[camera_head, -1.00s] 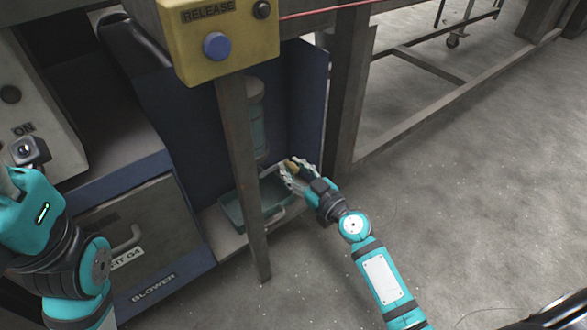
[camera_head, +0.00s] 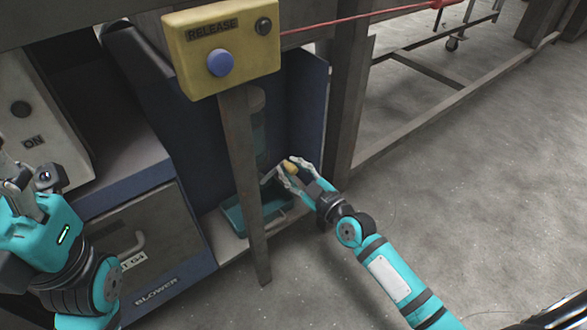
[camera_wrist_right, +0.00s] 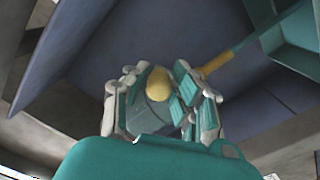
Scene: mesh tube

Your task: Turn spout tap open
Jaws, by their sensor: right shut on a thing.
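The spout tap's yellow knob (camera_head: 290,166) is low inside the blue machine bay, with a pale bar running from it down to the left. In the right wrist view the rounded yellow knob (camera_wrist_right: 159,84) is between my fingers. My right gripper (camera_head: 287,174) is shut on this knob; the fingers hide part of it. A clear tube (camera_head: 259,135) with a teal tint stands behind the knob. A teal tray (camera_head: 232,213) lies below. My left gripper (camera_head: 20,190) is at the left edge, away from the tap; its jaw state is unclear.
A yellow RELEASE box (camera_head: 250,70) with a blue button (camera_head: 221,62) sits on a metal post (camera_head: 245,170) in front of the bay. The bay's blue side wall (camera_head: 308,110) and a grey leg (camera_head: 347,110) are close by. The floor (camera_head: 470,190) at right is open.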

